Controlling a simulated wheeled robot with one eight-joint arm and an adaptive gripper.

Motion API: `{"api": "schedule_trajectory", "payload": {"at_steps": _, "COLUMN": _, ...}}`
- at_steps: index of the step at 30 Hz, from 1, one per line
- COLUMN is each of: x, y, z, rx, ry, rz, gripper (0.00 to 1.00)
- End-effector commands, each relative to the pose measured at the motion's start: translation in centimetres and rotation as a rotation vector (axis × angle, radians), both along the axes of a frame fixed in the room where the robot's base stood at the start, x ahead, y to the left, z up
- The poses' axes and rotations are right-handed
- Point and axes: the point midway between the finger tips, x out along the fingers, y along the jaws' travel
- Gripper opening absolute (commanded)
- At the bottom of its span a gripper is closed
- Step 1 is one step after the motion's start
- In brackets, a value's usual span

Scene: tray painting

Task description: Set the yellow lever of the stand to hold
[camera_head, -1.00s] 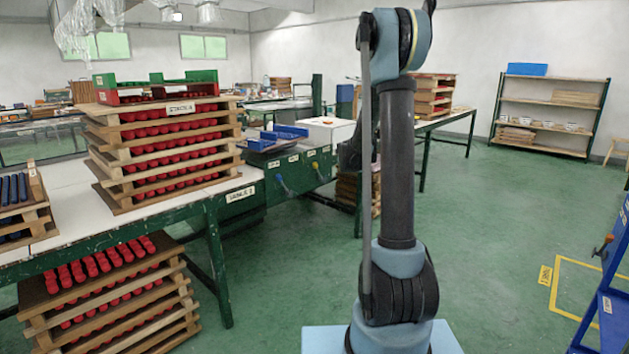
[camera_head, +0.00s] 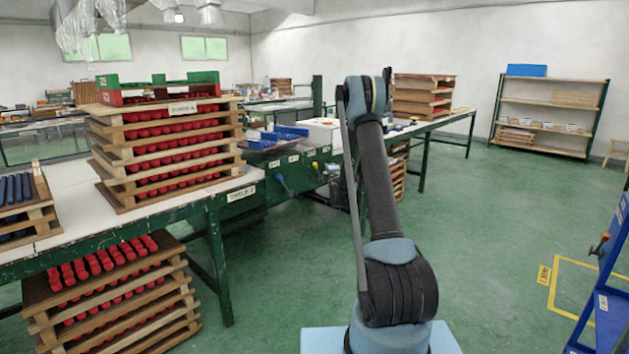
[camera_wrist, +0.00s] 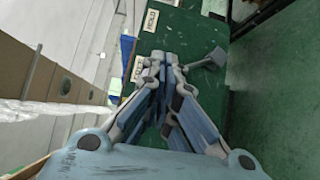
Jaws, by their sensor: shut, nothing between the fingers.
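The stand is the dark green table front (camera_head: 255,205) with small white labels, left of my arm in the head view. In the wrist view, my gripper (camera_wrist: 166,75) is shut and empty over the green panel (camera_wrist: 210,100). The hold label (camera_wrist: 152,19) lies beyond the fingertips, and another label (camera_wrist: 139,69) is left of them.
A tall stack of trays with red pieces (camera_head: 165,155) stands on the white table, with more trays (camera_head: 110,295) below. Blue bins (camera_head: 285,133) lie on the table top. A blue frame (camera_head: 605,290) stands at right. The green floor (camera_head: 490,220) between is open.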

Motion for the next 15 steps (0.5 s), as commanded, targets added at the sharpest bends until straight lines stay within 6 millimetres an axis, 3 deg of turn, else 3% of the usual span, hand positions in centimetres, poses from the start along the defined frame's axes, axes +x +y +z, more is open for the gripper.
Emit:
{"api": "schedule_trajectory", "payload": {"at_steps": 7, "x": 1.8, "y": 1.7, "z": -3.8, "rx": -0.108, "ry": -0.098, "rz": 0.045, "gripper": 0.00}}
{"api": "schedule_trajectory", "payload": {"at_steps": 15, "x": 2.5, "y": 3.7, "z": -8.2, "rx": -0.228, "ry": -0.208, "rz": 0.091, "gripper": 0.00}}
